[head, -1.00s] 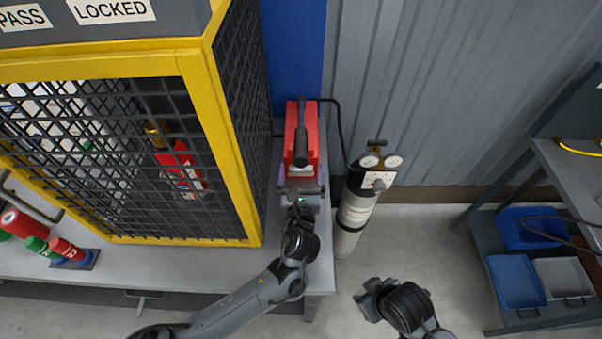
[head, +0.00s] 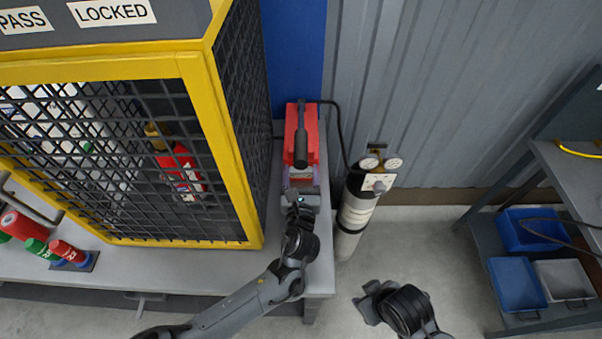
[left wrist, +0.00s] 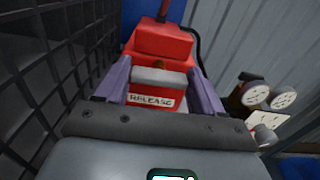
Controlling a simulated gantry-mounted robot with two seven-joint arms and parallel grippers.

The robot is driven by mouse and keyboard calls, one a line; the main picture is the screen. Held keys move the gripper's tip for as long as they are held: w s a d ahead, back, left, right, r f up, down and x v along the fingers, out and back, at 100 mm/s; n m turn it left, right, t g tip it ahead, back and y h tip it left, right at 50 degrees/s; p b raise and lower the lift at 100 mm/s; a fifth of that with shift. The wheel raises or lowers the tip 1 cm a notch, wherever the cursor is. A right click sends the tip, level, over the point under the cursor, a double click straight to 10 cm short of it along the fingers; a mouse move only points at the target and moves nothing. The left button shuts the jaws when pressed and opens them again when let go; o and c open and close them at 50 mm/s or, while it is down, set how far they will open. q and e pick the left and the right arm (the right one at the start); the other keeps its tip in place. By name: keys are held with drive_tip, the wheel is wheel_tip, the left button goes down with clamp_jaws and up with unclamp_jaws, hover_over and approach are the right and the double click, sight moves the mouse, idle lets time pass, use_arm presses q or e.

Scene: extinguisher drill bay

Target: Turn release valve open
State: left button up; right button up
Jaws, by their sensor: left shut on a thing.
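The red release unit (head: 311,140) stands on the bench beside the cage. In the left wrist view its red body (left wrist: 162,42) carries a white "RELEASE" label (left wrist: 151,101), with a grey handle (left wrist: 160,77) above it. My left gripper (head: 301,182) is at the unit's front face. In the left wrist view its two purple fingers (left wrist: 160,88) stand on either side of the handle and are shut on it. Contact at the fingertips is hard to see. My right gripper (head: 368,301) is low in the head view, away from the unit; its jaw opening is unclear.
A yellow-framed mesh cage (head: 230,130) stands close on the left. A gas cylinder (head: 354,215) with two gauges stands just right of the bench, joined by a black hose (head: 340,128). A shelf with blue bins (head: 516,280) is at far right.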

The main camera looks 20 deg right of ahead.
use_arm(q)
drive_tip(key=n+p, duration=0.1)
drive_tip(key=n, duration=0.2)
drive_tip(key=shift+a+f+n+p, duration=0.1)
drive_tip(key=shift+n+p, duration=0.8)
drive_tip(key=shift+n, duration=1.2)
drive_tip(key=o, duration=1)
drive_tip(key=shift+o, duration=0.2)
drive_tip(key=p+v, duration=0.2)
drive_tip(key=v, duration=0.8)
drive_tip(key=shift+s+a, duration=0.15)
drive_tip(key=shift+s, duration=0.25)
